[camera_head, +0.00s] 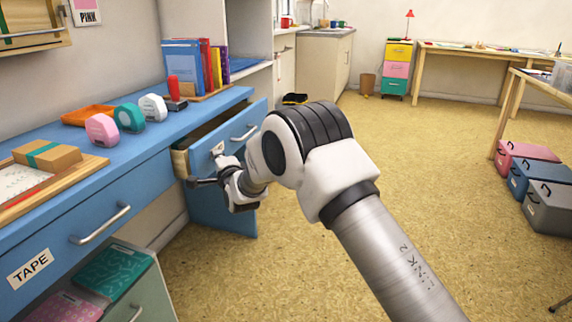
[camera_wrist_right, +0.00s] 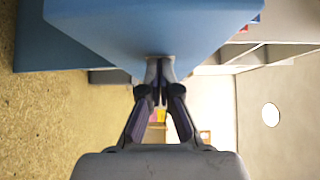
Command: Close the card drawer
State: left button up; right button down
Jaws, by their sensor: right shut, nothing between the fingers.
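The card drawer (camera_head: 232,138) is a blue drawer pulled out from the long blue desk, left of centre in the head view. Its pale wooden side shows, and its front has a metal handle and a small white label too small to read. My right gripper (camera_head: 196,183) is low at the drawer's near end, its fingers pointing left. In the right wrist view my right gripper (camera_wrist_right: 160,84) is shut and empty, its fingertips at or very close to a blue panel (camera_wrist_right: 150,30). I cannot tell whether they touch. My left gripper is not in view.
The desk (camera_head: 150,140) carries tape dispensers (camera_head: 103,129), an orange tray (camera_head: 86,115), a wrapped parcel (camera_head: 47,156) and standing books (camera_head: 205,62). A closed TAPE drawer (camera_head: 75,255) is nearer. Coloured boxes (camera_head: 548,205) stand at the right; the floor between is clear.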

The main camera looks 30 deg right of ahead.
jog(key=w+a, duration=0.4)
jog(key=w, duration=0.1)
jog(key=shift+w+a+p, duration=0.15)
jog(key=shift+a+p, duration=0.1)
jog(key=shift+p, duration=0.1)
jog(key=shift+w+a+r, duration=0.1)
jog(key=shift+r, duration=0.15)
jog(key=shift+r, duration=0.15)
